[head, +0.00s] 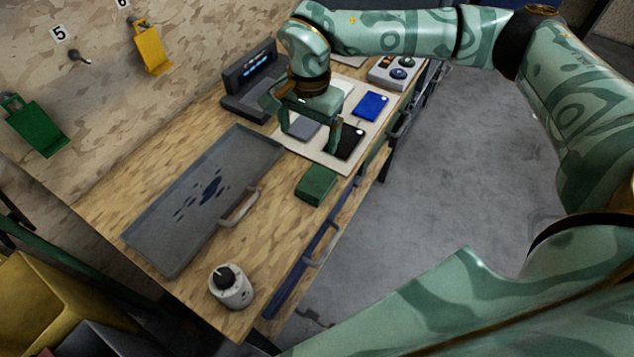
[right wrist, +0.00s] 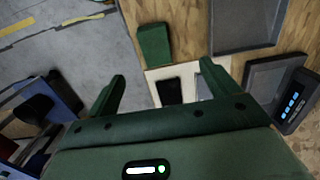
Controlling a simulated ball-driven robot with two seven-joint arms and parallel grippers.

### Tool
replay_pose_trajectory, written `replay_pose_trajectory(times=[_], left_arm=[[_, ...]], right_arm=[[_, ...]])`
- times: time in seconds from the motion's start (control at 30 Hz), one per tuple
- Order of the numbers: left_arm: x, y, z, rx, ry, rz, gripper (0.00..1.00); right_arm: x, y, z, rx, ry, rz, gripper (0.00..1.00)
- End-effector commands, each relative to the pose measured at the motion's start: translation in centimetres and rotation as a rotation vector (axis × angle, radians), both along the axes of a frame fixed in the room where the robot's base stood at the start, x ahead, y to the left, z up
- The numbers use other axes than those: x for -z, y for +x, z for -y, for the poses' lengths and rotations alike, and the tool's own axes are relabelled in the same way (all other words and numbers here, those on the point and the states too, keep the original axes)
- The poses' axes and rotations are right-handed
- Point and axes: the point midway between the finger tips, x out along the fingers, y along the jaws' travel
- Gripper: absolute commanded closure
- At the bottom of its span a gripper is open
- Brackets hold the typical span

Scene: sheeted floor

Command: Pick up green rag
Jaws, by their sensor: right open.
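The green rag (head: 316,185) is a small folded dark green block lying on the wooden bench near its front edge, beside a white board. It also shows in the right wrist view (right wrist: 154,45), beyond the fingertips. My right gripper (head: 311,139) is open and empty, pointing down over the white board, apart from the rag. Its two fingers show spread in the right wrist view (right wrist: 162,76). My left gripper is not in view.
The white board (head: 300,147) holds dark, grey and blue pads. A grey tray (head: 160,235) with a handle lies left of the rag. A white knobbed device (head: 232,290) stands at the near end. A green pouch (head: 38,130) hangs on the wall.

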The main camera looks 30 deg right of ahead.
Motion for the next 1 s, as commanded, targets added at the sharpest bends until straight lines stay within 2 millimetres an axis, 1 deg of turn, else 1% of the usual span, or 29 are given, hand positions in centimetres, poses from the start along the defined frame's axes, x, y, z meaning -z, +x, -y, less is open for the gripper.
replay_pose_trajectory(times=[0.03, 0.07, 0.13, 0.4, 0.5, 0.73, 0.9, 1.0], left_arm=[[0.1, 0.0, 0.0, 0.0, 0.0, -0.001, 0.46], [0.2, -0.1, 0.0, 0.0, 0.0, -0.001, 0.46], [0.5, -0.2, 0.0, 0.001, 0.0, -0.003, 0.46], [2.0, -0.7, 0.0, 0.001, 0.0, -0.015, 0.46], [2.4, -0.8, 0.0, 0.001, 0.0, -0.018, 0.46], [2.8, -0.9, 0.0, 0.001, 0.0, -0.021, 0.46], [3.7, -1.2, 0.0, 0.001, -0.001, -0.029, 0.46], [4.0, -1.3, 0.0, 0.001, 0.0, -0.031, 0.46]], right_arm=[[0.0, 0.2, 0.8, 0.008, -0.027, 0.001, 0.13], [0.2, 0.3, 1.1, 0.01, -0.038, 0.0, 0.13], [1.3, 0.2, 1.3, 0.011, -0.046, -0.004, 0.13], [8.1, 0.1, 1.2, 0.01, -0.042, -0.007, 0.13], [9.7, 0.1, 1.2, 0.011, -0.041, -0.005, 0.13], [11.6, 0.0, 1.3, 0.01, -0.04, -0.002, 0.13], [14.6, -0.5, 1.7, 0.011, -0.04, -0.005, 0.13], [15.7, -0.5, 1.7, 0.011, -0.039, -0.004, 0.13]])
